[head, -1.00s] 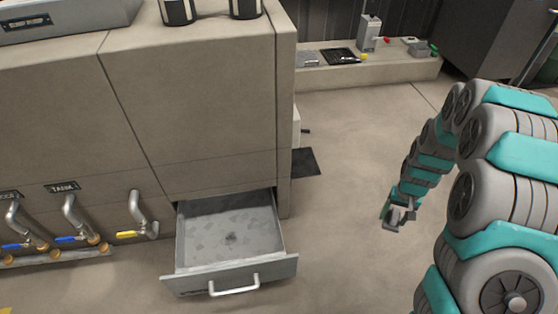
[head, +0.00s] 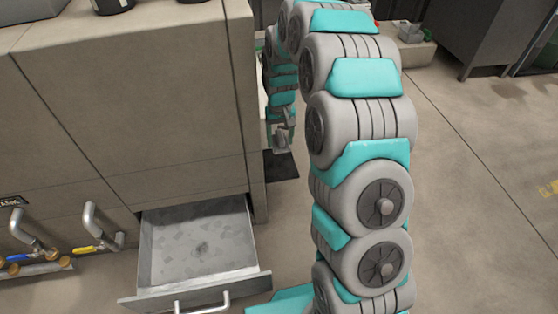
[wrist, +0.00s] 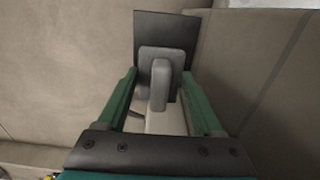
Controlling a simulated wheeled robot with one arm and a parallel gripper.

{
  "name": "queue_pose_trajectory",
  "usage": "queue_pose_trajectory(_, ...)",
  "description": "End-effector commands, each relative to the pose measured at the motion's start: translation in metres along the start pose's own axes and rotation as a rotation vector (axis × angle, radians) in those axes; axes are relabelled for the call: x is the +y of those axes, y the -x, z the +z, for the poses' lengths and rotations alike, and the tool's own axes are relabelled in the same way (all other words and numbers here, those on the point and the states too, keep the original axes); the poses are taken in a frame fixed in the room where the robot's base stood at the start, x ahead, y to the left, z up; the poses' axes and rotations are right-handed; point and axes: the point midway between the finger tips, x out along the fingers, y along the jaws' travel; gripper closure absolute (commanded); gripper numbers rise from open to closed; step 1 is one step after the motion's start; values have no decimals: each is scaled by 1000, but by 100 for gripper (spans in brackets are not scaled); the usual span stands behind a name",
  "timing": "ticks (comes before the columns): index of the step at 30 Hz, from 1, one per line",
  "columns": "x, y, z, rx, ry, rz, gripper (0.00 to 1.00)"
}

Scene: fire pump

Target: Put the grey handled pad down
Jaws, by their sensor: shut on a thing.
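The grey handled pad (wrist: 148,58) is in my gripper (wrist: 162,92), seen in the wrist view with its upright handle between the green fingers. In the head view my gripper (head: 280,135) hangs beside the right side of the beige cabinet, with the pad (head: 281,146) small at its end. Past the pad lies a dark flat mat (wrist: 165,28), also on the floor beside the cabinet in the head view (head: 283,168). The pad overlaps the mat in the wrist view. I cannot tell whether they touch.
The beige cabinet (head: 130,110) stands close left of my gripper. Its grey drawer (head: 200,290) is pulled open at the front. Pipes with coloured valve handles (head: 95,248) are at the left. The floor (head: 470,180) at right is clear.

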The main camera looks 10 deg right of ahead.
Motion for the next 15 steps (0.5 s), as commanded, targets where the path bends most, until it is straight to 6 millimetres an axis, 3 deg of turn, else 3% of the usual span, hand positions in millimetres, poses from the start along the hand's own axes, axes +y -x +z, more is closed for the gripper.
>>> queue_pose_trajectory(6,0,-39,1,-3,0,0,77)
queue_pose_trajectory(15,0,-72,1,-4,1,0,77)
